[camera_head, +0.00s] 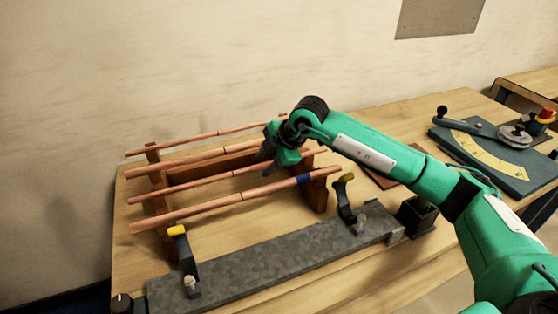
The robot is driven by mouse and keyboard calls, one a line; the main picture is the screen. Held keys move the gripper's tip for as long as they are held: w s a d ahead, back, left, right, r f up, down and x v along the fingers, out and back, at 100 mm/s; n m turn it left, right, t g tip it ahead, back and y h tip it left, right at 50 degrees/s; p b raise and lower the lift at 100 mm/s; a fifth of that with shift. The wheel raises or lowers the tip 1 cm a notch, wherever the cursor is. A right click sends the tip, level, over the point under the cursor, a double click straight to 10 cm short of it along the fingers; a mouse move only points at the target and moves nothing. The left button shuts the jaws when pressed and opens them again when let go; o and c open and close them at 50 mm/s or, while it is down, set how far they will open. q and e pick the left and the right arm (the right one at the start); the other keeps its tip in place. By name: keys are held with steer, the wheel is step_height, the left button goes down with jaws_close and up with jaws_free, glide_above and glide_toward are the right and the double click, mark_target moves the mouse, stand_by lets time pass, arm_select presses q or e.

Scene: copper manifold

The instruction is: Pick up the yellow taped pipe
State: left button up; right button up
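Several copper pipes lie roughly parallel across a wooden rack (317,190). The front pipe (220,203) has a blue tape band near its right end. I see no yellow tape on any pipe; my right gripper and arm cover the right parts of the pipes behind. My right gripper (268,160) is over the right half of the rack, fingers pointing down and to the left, close to the middle pipes. Whether it touches a pipe, and whether its fingers are open or shut, I cannot tell. My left gripper is not in view.
A grey metal fixture (290,257) with two yellow-tipped clamps lies in front of the rack on the wooden table (130,262). A blue bending tool (490,160) with a yellow scale stands at the right. A wall rises behind.

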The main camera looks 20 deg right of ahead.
jaws_close()
stand_by(1.3)
